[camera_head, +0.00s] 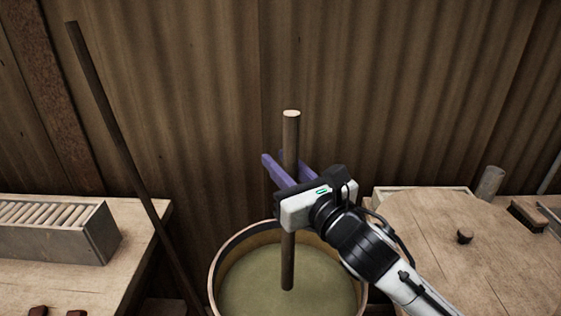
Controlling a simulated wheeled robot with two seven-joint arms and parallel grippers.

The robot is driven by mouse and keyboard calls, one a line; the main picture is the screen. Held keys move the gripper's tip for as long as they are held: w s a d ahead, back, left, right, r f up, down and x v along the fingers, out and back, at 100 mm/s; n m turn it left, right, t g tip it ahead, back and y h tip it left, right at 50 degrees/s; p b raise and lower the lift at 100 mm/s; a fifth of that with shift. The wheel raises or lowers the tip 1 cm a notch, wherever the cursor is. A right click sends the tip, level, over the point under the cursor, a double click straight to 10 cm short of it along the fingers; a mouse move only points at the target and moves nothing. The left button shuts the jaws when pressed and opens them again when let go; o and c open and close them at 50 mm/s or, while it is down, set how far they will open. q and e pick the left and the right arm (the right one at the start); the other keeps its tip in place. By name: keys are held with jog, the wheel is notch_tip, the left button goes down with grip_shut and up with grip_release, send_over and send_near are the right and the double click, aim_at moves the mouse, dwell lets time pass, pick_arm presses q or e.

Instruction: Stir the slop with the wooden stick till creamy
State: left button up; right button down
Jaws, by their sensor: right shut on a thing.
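The wooden stick (288,258) stands about upright, with its lower end in the greenish slop (262,288). The slop fills a round tub (216,268), whose front is cut off by the bottom edge of the view. My right gripper (281,169) comes in from the lower right, above the tub. Its purple fingers are shut on the stick's upper half, and the stick's pale top shows above them. The slop's surface looks flat and even. My left gripper is not in view.
A wooden table (130,243) at the left bears a metal box of rods (85,236). A dark pole (120,142) leans between that table and the tub. A corrugated wall (400,90) closes the back.

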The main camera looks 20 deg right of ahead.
pick_arm(q)
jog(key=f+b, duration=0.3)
jog(key=b, duration=0.2)
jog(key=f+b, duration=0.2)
jog(key=b, duration=0.1)
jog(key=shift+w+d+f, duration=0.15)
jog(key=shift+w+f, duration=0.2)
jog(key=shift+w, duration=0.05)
pick_arm(e)
notch_tip(320, 180, down, 14)
jog(key=shift+f, duration=0.25)
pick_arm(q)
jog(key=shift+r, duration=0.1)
